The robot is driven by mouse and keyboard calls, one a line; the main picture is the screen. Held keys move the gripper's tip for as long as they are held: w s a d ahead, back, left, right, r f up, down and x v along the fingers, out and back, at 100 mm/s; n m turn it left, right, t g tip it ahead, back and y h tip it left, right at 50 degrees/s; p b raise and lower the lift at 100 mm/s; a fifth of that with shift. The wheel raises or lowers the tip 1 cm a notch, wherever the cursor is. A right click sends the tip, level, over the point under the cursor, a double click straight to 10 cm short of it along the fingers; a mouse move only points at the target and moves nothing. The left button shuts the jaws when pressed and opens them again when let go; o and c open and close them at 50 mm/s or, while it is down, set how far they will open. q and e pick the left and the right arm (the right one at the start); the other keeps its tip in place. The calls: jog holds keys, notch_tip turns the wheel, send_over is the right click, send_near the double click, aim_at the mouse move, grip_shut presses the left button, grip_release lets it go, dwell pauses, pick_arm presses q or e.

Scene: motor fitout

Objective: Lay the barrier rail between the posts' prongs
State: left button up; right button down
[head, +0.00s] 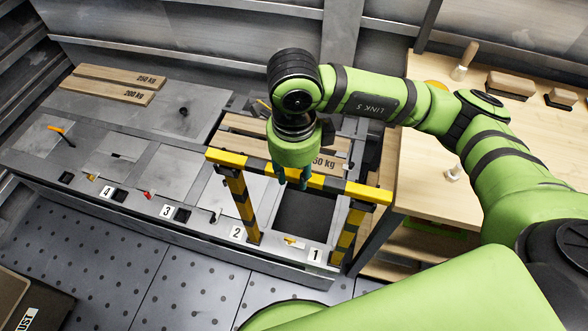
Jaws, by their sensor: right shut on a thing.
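The barrier rail (341,186) is a long bar with yellow and black bands, running across the top of two striped posts. The left post (242,207) and the right post (346,237) stand upright at the front of the bench. My right gripper (293,180) comes down from above and is shut on the rail near its middle, with its dark fingertips showing at the rail. My left gripper is not in view.
The grey bench (140,215) carries numbered tags 1 to 4 along its front. Weight-marked planks (108,85) lie at its back left, and more planks (245,130) lie behind the rail. A wooden table (430,180) with brushes stands at the right.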

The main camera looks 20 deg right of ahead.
jog(key=shift+f+b, duration=0.6)
jog(key=shift+b, duration=0.4)
dwell(1.5)
jog(key=c, duration=0.8)
grip_release()
jog(key=shift+r, duration=0.15)
